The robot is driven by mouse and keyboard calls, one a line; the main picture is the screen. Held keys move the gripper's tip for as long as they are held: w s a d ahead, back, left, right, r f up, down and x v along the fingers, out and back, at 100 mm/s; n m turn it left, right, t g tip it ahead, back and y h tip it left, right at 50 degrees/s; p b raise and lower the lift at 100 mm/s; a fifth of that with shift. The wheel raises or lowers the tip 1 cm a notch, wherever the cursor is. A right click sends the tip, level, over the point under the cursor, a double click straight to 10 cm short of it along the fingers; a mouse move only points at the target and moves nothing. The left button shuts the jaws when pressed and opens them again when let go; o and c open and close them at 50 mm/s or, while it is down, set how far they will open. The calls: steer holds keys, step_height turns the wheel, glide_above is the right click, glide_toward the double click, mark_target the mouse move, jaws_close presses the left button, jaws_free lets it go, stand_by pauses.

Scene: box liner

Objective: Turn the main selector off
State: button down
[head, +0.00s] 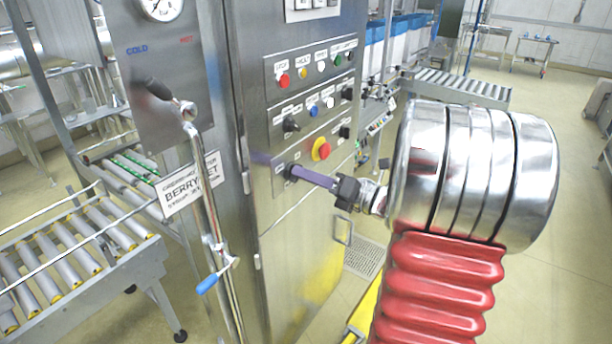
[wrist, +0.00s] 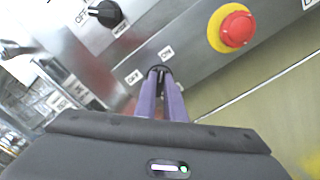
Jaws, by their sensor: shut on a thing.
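The main selector (wrist: 159,70) is a small dark knob on the lower strip of the steel cabinet's panel, with an OFF label to its left and an ON label above right in the wrist view. My gripper (wrist: 160,76) has its purple fingers shut on the knob. In the head view my gripper (head: 293,172) reaches in from the right to the lower left of the control panel. The fingers cover most of the knob, so I cannot tell which way it points.
A red emergency button with a yellow collar (wrist: 216,30) is close right of the fingers; in the head view it sits above them. Another black selector (wrist: 105,13) is at upper left. A pipe with a blue-handled valve (head: 210,282) stands left of the cabinet door.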

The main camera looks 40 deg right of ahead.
steer(key=shift+n, duration=0.5)
steer(key=shift+s+a+f+n, duration=0.1)
steer(key=shift+a+n, duration=0.1)
steer(key=shift+n, duration=4.05)
steer(key=shift+s+a+n, duration=0.1)
steer(key=shift+a+n, duration=0.05)
steer(key=shift+n, duration=4.1)
steer(key=c, duration=1.8)
jaws_free()
steer(key=shift+c, duration=0.2)
steer(key=v, duration=1.3)
steer(key=shift+s+d, duration=0.15)
steer(key=shift+s, duration=0.2)
